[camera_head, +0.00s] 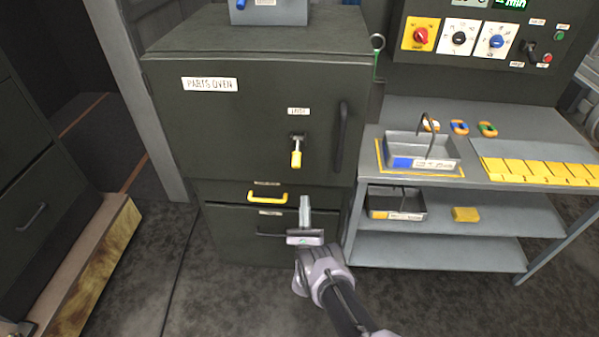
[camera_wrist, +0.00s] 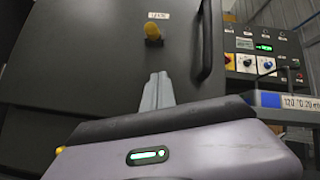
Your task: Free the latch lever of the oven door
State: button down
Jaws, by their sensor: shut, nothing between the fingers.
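The parts oven (camera_head: 240,120) is a dark cabinet with its door closed. Its latch lever (camera_head: 296,152) has a yellow grip and hangs downward below a small label, left of the dark door handle (camera_head: 341,136). In the wrist view the lever's yellow grip (camera_wrist: 152,32) shows nearly end-on, with the door handle (camera_wrist: 206,42) to its right. My gripper (camera_head: 305,203) is shut and empty, in front of the lower drawers and below the lever, apart from it. Its closed fingers (camera_wrist: 157,92) point up toward the lever in the wrist view.
A yellow handle (camera_head: 267,197) is on the drawer under the door. To the right stands a grey bench (camera_head: 400,112) with a tray (camera_head: 418,148) and yellow blocks. A control panel (camera_head: 480,45) is above it. A wooden-edged platform (camera_head: 95,265) is at left.

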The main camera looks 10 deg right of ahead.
aim_at(297, 153)
jog(key=w+r+b, duration=0.5)
jog(key=r+b, duration=0.2)
jog(key=r, duration=0.2)
jog(key=shift+w+a+r+b, duration=0.15)
jog(key=shift+w+r+b, duration=0.15)
jog(key=shift+w+r, duration=0.05)
